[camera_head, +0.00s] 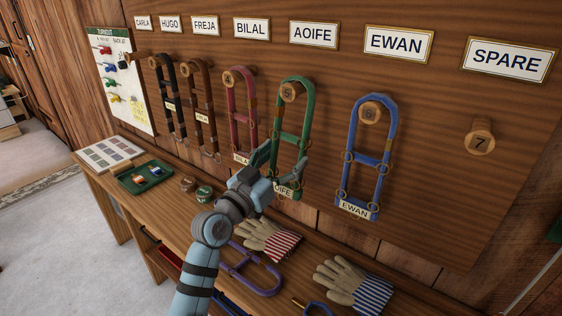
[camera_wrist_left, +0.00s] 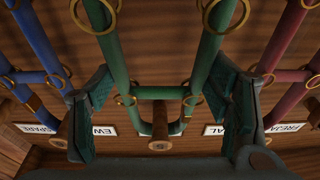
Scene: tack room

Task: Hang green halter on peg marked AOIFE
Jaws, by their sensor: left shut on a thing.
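The green halter (camera_head: 307,120) hangs against the wooden board below the AOIFE sign (camera_head: 314,35). Its top loop arches over the peg numbered 5 (camera_head: 289,92), which pokes out through the loop. The peg also shows in the wrist view (camera_wrist_left: 160,130), with the halter's green straps (camera_wrist_left: 203,65) around it. My left gripper (camera_head: 268,162) is at the halter's lower part, with its fingers (camera_wrist_left: 162,112) on either side of the halter, shut on it. The gripper partly covers the halter's lower end and name tag. My right gripper is not in view.
The blue halter (camera_head: 347,150) hangs at right under EWAN, the red one (camera_head: 235,110) at left under BILAL. The SPARE peg (camera_head: 480,137) is bare. Gloves (camera_head: 268,240), a purple halter (camera_head: 255,281) and a green tray (camera_head: 146,178) lie on the bench below.

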